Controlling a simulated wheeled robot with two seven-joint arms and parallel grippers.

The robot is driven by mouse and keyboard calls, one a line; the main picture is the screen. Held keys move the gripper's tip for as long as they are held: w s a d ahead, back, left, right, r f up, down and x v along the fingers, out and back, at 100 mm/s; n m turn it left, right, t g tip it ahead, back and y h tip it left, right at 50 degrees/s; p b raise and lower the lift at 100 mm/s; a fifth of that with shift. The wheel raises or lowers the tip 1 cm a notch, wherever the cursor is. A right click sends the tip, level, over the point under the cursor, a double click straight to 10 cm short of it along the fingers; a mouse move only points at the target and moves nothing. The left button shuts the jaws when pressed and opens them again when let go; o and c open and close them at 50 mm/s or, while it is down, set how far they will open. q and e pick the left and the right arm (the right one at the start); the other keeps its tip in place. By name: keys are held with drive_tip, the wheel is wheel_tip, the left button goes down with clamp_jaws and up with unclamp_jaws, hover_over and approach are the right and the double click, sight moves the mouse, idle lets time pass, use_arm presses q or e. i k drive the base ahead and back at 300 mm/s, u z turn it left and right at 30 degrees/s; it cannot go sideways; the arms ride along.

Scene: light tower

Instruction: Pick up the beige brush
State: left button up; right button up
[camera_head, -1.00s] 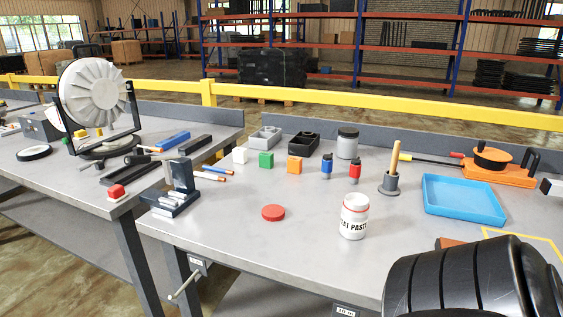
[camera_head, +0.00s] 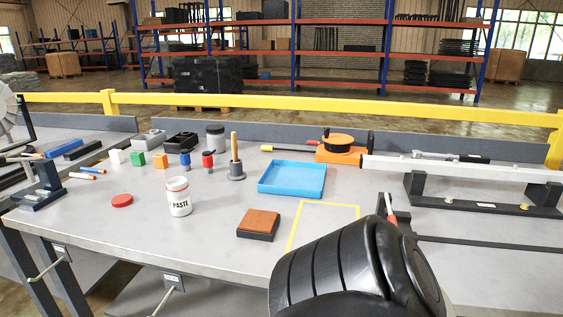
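A beige wooden handle (camera_head: 234,147) stands upright in a small grey holder (camera_head: 236,172) on the grey workbench, a little left of the blue tray. It looks like the beige brush; any bristles are hidden inside the holder. A black rounded link of my own arm fills the lower right of the head view. Neither of my grippers shows, and nothing touches the handle.
A white paste jar (camera_head: 179,197), red lid (camera_head: 122,200) and brown-topped block (camera_head: 258,224) are nearer the front. A blue tray (camera_head: 292,178) and orange tool (camera_head: 340,150) stand right of the handle. Small cubes and bottles stand left. Bench between jar and tray is clear.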

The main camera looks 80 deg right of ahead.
sight(235, 146)
drive_tip(key=k, duration=0.25)
drive_tip(key=z, duration=1.15)
